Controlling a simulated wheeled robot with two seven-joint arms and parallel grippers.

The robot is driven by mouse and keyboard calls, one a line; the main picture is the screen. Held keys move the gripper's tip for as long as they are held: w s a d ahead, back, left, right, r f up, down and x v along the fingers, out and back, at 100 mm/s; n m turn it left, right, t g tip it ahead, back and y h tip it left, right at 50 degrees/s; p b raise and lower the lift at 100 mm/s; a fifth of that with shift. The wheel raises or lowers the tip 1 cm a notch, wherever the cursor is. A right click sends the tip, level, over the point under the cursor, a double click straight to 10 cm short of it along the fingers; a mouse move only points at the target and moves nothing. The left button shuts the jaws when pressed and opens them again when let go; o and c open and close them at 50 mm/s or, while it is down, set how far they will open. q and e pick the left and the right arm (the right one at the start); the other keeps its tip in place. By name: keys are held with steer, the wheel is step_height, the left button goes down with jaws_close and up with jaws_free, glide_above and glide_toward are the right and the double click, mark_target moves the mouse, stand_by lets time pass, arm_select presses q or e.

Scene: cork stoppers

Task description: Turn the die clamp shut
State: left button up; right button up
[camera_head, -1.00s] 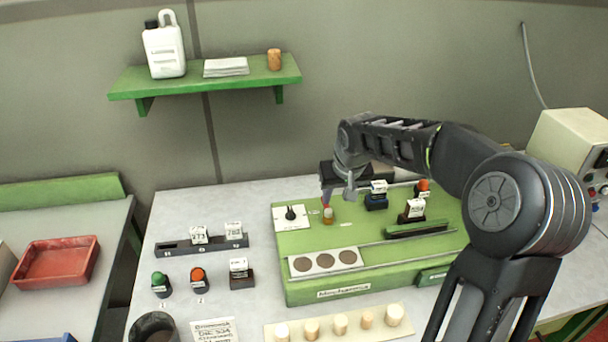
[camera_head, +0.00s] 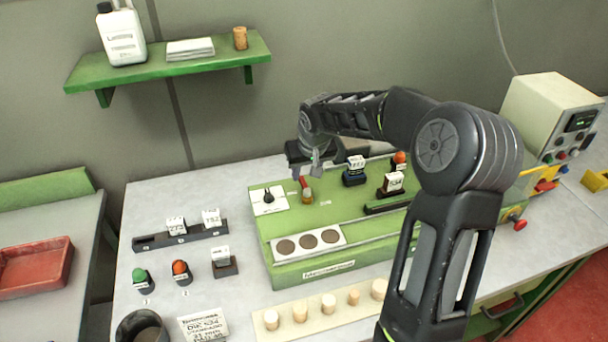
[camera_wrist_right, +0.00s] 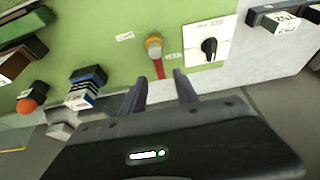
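The clamp appears to be the red lever with a brass hub (camera_head: 307,196) on top of the green machine (camera_head: 330,257). In the right wrist view the brass hub (camera_wrist_right: 153,42) shows with its red lever (camera_wrist_right: 160,69) pointing down the picture, toward the gap between my fingers. My right gripper (camera_head: 308,171) is just behind the lever in the head view. Its two fingers (camera_wrist_right: 160,88) are apart with nothing visible gripped. I cannot tell whether they touch the lever. My left gripper is not in view.
A black rotary switch (camera_head: 268,196) on a white plate sits left of the lever. A blue-black stamp block (camera_head: 354,172) and another labelled block (camera_head: 393,184) stand to the right. A cork strip (camera_head: 329,310) lies in front. A control box (camera_head: 545,105) stands right.

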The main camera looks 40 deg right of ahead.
mark_target(303, 181)
steer(key=shift+p+x, duration=0.3)
steer(key=shift+x, duration=1.6)
jaws_close()
